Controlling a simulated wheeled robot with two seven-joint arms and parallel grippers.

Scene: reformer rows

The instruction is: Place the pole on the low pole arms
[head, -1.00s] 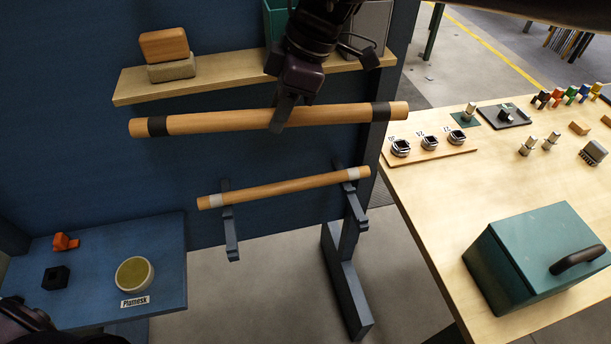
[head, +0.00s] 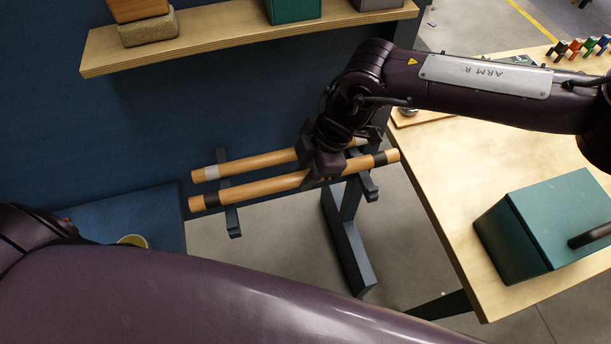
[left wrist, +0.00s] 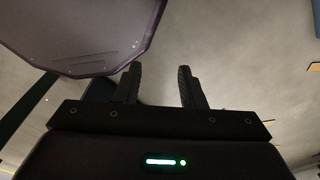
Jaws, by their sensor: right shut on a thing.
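My right gripper (head: 322,176) is shut on a wooden pole with black end bands (head: 265,187), near the pole's middle. This pole lies across the left low arm (head: 232,220) and the right low arm (head: 369,187) in the head view; I cannot tell whether it touches them. A second pole with pale bands (head: 250,162) lies just behind it, nearly parallel, partly hidden by my right gripper. My left gripper (left wrist: 160,88) is open and empty in the left wrist view; in the head view only my left arm shows.
A wooden shelf (head: 225,42) with blocks and bins runs above on the blue wall (head: 130,130). A work table (head: 445,170) with a green box (head: 545,225) stands at the right. A blue side table (head: 125,215) at the left is mostly hidden by my left arm.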

